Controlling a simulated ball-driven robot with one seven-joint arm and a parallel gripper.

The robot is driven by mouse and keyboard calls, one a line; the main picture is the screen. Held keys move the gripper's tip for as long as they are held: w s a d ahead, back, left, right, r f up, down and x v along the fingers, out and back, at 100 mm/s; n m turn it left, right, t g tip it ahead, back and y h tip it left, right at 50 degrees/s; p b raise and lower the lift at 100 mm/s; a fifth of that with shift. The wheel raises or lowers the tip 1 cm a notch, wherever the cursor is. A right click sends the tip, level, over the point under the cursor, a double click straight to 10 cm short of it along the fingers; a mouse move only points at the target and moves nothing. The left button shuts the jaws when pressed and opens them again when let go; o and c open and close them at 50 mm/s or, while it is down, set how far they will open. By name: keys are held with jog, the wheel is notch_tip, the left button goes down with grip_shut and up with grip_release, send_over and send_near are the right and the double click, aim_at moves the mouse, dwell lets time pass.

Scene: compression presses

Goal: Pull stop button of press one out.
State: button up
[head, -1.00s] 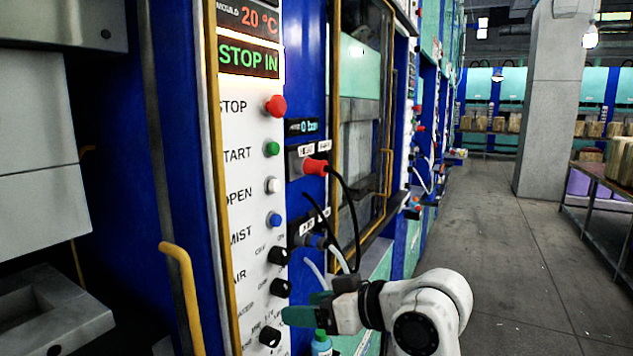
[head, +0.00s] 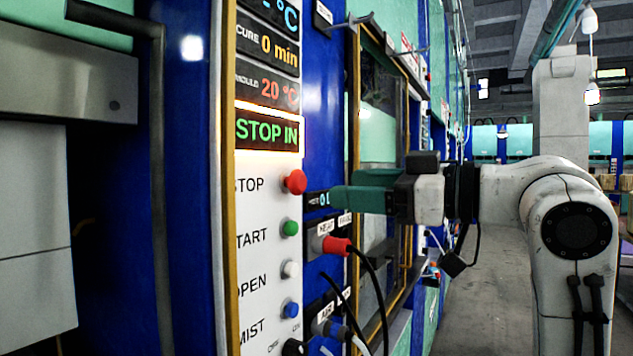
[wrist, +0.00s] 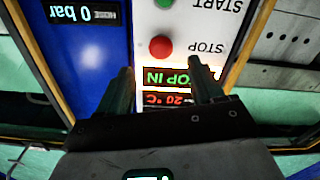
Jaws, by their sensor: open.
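The red stop button (head: 294,182) sticks out from the white control panel (head: 262,225) beside the word STOP. Above it, a lit display (head: 267,133) reads STOP IN. My gripper (head: 335,197) is to the right of the button in the head view, at about its height, apart from it and empty. In the wrist view the red button (wrist: 161,46) lies beyond the fingertips, roughly between their lines. My gripper (wrist: 160,80) is open there, with its two dark green fingers spread and nothing between them. The wrist view shows the panel upside down.
Below the stop button are green (head: 290,228), white (head: 290,269) and blue (head: 291,310) buttons. A red plug (head: 337,246) with a black cable projects from the blue panel below my gripper. A yellow-edged frame (head: 228,180) borders the panel's left side.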

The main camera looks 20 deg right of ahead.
aim_at(303, 186)
jog(key=p+x, duration=0.1)
jog(key=x, duration=0.6)
jog(key=shift+w+a+p, duration=0.15)
jog(key=shift+p, duration=0.2)
grip_shut()
